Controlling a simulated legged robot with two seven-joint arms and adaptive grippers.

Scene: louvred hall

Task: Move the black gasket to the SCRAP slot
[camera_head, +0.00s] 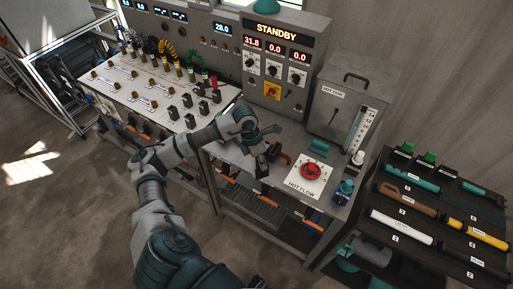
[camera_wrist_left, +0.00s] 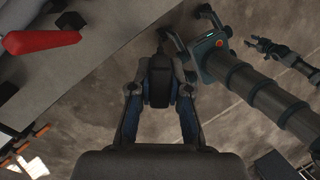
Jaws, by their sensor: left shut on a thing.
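My left gripper (camera_head: 266,150) is over the front of the grey bench, left of the HOT FLOW plate. In the left wrist view its fingers (camera_wrist_left: 159,85) are shut on a dark, blocky thing (camera_wrist_left: 158,76). I cannot tell whether this is the black gasket. No other thing is clearly the gasket, and I cannot read a SCRAP label. A small gripper-like part (camera_wrist_left: 278,52) shows at the upper right of the wrist view. I cannot tell whether it is my right gripper or how its fingers stand.
A red valve handle (camera_head: 312,170) sits on the HOT FLOW plate. A grey lidded box (camera_head: 345,100) stands behind it. A dark rack (camera_head: 440,215) with coloured cylinders stands right. A STANDBY panel (camera_head: 278,65) is at the back. Bare floor (camera_head: 70,200) lies front left.

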